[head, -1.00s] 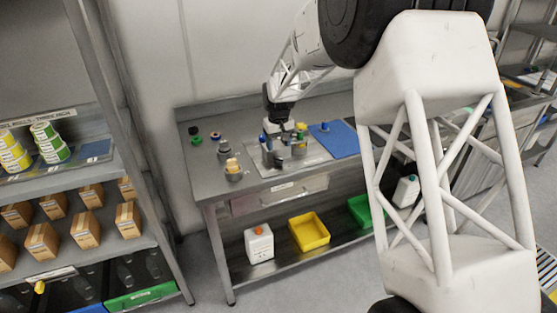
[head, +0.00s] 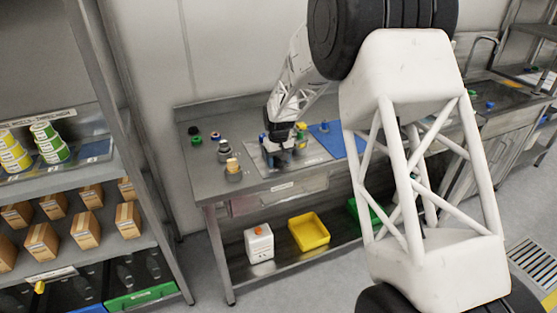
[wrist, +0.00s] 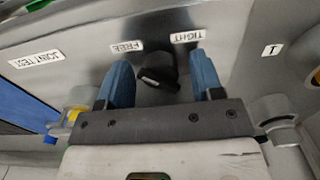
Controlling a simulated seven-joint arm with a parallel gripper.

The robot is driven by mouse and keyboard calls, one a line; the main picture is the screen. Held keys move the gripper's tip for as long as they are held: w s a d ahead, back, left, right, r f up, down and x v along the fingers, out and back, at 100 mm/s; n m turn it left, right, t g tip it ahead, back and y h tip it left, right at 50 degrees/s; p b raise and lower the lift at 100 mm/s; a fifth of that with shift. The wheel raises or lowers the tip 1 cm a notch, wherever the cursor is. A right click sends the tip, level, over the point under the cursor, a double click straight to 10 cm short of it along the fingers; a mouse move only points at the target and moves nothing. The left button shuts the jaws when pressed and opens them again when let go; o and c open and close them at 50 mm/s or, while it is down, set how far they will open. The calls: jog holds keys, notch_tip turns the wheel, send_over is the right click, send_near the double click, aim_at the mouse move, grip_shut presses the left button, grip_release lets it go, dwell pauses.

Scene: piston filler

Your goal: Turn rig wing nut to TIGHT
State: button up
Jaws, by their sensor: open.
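The black wing nut (wrist: 158,82) shows in the wrist view, on the grey rig plate between my two blue fingers, with gaps visible on both sides. A pale mark shows on its near edge. Behind it are a FREE label (wrist: 127,46) and a TIGHT label (wrist: 187,36), both upside down in this view. My gripper (wrist: 160,64) is open around the nut, and I cannot tell if the fingertips are level with it. In the head view my gripper (head: 279,141) is low over the bench rig and hides the nut.
A JOINT TEST label (wrist: 37,58) and a grey cylindrical fitting (wrist: 278,112) flank the fingers. On the bench (head: 208,172), a blue mat (head: 340,139) lies right of the rig and a cream-topped part (head: 233,168) stands left. A yellow bin (head: 309,232) sits on the lower shelf.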

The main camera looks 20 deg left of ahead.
jog(key=c, duration=0.9)
jog(key=shift+m, duration=0.7)
jog(key=o, duration=0.9)
